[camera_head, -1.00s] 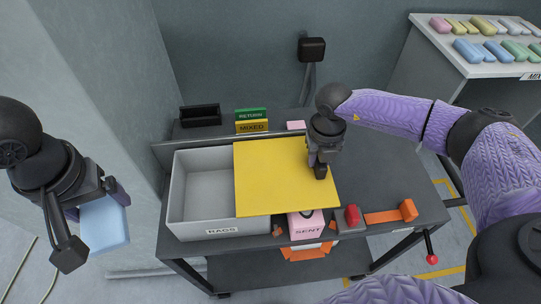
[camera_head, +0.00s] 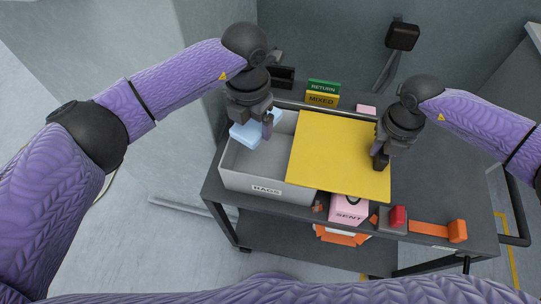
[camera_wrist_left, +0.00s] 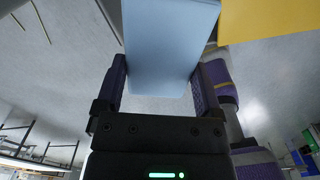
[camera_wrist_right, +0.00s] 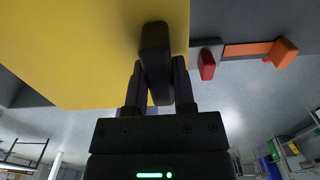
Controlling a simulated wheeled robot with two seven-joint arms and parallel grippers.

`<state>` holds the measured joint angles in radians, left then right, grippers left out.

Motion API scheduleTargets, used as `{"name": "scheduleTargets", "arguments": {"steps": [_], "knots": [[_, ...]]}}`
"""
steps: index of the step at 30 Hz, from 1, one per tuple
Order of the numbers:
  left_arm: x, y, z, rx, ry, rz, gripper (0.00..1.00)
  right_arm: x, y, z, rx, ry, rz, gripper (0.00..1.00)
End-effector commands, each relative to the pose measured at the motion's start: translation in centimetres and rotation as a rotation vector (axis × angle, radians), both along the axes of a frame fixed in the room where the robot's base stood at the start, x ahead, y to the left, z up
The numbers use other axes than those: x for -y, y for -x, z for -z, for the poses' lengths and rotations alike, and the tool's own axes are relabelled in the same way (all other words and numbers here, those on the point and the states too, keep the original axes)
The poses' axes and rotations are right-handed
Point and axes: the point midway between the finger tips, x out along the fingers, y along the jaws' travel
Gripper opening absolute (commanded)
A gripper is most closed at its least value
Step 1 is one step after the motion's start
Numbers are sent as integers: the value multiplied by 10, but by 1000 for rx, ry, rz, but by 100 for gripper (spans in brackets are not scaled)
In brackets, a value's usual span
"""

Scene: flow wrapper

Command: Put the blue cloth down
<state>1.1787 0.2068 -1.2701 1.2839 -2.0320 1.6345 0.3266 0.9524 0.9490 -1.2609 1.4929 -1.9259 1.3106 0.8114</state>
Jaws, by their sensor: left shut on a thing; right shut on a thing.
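The blue cloth (camera_head: 245,133) is a folded light-blue pad. My left gripper (camera_head: 267,128) is shut on it and holds it over the left part of the grey RAGS bin (camera_head: 248,180). In the left wrist view the cloth (camera_wrist_left: 170,40) sits between the two fingers. Whether it touches the bin is hidden. A yellow lid (camera_head: 340,150) covers the right part of the bin, leaving the left part open. My right gripper (camera_head: 381,158) is shut on the lid's dark handle (camera_wrist_right: 156,62) near the lid's right edge.
A pink SENT box (camera_head: 347,208) sits in front of the lid. Green RETURN (camera_head: 324,87) and yellow MIXED (camera_head: 322,100) signs stand behind. The dark cart top (camera_head: 450,190) is clear at right.

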Motion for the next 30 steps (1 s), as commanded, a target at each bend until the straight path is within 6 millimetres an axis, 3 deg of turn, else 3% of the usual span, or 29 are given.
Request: {"name": "scheduleTargets", "arguments": {"steps": [3, 12, 30], "knots": [[0, 1, 30, -4, -2, -4, 32, 1, -1, -1, 3, 2, 1, 0], [0, 1, 82, -2, -2, 0, 32, 1, -1, -1, 3, 2, 1, 0], [0, 0, 93, 0, 0, 2, 32, 1, -1, -1, 4, 2, 1, 0]]}}
